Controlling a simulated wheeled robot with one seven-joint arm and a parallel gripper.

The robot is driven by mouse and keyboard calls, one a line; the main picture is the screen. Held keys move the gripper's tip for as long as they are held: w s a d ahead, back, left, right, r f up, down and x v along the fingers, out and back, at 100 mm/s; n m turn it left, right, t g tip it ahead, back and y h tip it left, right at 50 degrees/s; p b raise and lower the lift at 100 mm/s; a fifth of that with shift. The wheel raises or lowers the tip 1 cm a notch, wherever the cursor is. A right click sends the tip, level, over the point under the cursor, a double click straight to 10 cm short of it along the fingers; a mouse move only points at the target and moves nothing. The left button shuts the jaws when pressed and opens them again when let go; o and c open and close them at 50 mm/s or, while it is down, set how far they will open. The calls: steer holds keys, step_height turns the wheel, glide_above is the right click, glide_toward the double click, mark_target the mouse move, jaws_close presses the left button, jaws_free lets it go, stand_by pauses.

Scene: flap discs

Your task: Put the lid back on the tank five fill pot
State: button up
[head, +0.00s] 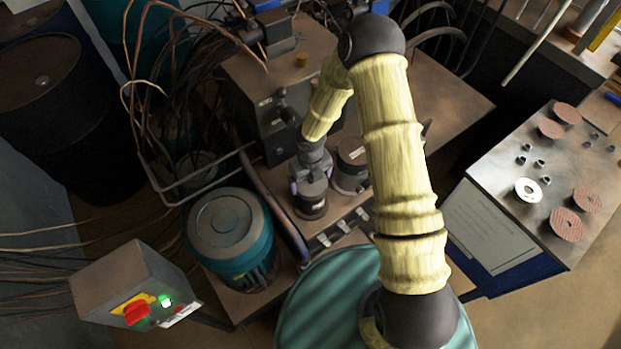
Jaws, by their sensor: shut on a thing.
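My gripper (311,180) points down in the middle of the view, its fingers shut on the lid (312,190), a dark round piece. Directly below it is a dark cylindrical fill pot (310,211) with a small pale label. From this angle I cannot tell whether the lid touches the pot's rim or is just above it. A second dark pot (351,166) with a pale label stands close on the right, partly behind my gripper and arm. The label writing is too small to read, so I cannot tell which is tank five.
A dark box-shaped housing (283,135) stands behind the pots, with cables at its left. A teal motor-like drum (232,235) is at left, and a control box (135,285) with a red button is at lower left. A bench (540,185) with several discs is at right.

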steer(key=shift+f+b, duration=0.65)
steer(key=shift+f, duration=0.45)
steer(key=o, duration=0.7)
steer(key=shift+r+p, duration=3.05)
steer(key=shift+p, duration=0.05)
